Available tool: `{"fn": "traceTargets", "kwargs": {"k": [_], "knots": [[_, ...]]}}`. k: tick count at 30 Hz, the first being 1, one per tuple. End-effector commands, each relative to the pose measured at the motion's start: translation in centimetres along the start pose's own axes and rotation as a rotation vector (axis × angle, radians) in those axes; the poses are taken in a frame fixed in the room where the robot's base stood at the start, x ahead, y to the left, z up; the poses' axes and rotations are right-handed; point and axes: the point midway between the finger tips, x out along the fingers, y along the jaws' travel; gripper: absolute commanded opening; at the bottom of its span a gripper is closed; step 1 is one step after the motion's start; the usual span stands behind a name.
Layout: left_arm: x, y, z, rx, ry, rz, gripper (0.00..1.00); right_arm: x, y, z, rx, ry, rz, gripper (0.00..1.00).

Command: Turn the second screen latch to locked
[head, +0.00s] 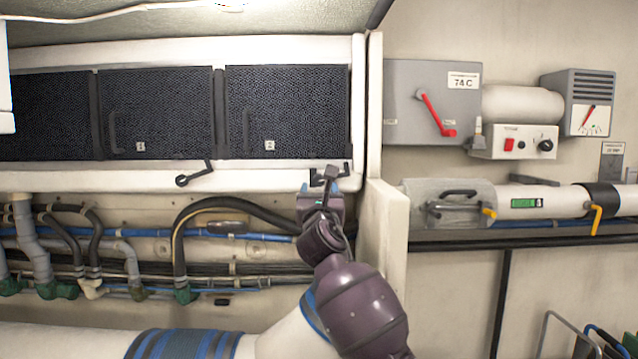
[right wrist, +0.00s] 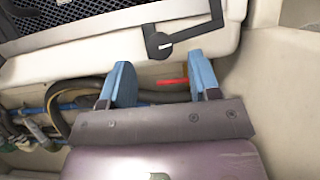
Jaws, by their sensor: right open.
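The screen panels are dark mesh in a white frame. The right-hand panel (head: 287,110) and the middle panel (head: 155,112) each have a small label and a black latch below. The latch under the right-hand panel (head: 346,168) is partly hidden by my gripper in the head view. In the right wrist view this latch (right wrist: 158,42) is a black pivot with a bent arm running right and up. My right gripper (head: 321,190) is just below it. Its blue fingers (right wrist: 162,80) are apart, with nothing held between them. The other latch (head: 195,174) lies tilted, its right end raised. My left gripper is out of view.
Hoses and pipes (head: 180,250) run below the frame. A white upright post (head: 385,220) stands close right of my gripper. Further right are a grey box with a red lever (head: 435,112) and a white cylinder with a yellow handle (head: 596,215).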

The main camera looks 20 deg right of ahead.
Motion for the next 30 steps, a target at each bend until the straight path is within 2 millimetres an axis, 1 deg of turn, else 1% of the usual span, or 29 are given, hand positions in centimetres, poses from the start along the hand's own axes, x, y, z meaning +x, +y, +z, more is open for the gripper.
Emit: {"fn": "traceTargets", "kwargs": {"k": [1, 3, 9, 20, 30], "knots": [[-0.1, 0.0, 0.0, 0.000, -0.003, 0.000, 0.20, 0.7, 0.1, 0.1, 0.000, 0.001, 0.000, 0.57], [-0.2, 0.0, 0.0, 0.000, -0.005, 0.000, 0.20, 1.5, 0.1, 0.1, -0.001, 0.000, 0.000, 0.57], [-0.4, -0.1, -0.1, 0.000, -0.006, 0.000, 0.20, 2.9, 0.1, 0.0, 0.001, 0.000, 0.001, 0.57], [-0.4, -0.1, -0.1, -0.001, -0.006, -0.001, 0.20, 3.1, 0.0, 0.0, 0.001, -0.001, 0.001, 0.57], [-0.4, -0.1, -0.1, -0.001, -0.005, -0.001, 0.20, 3.1, 0.0, 0.0, 0.000, 0.000, 0.001, 0.04]]}}
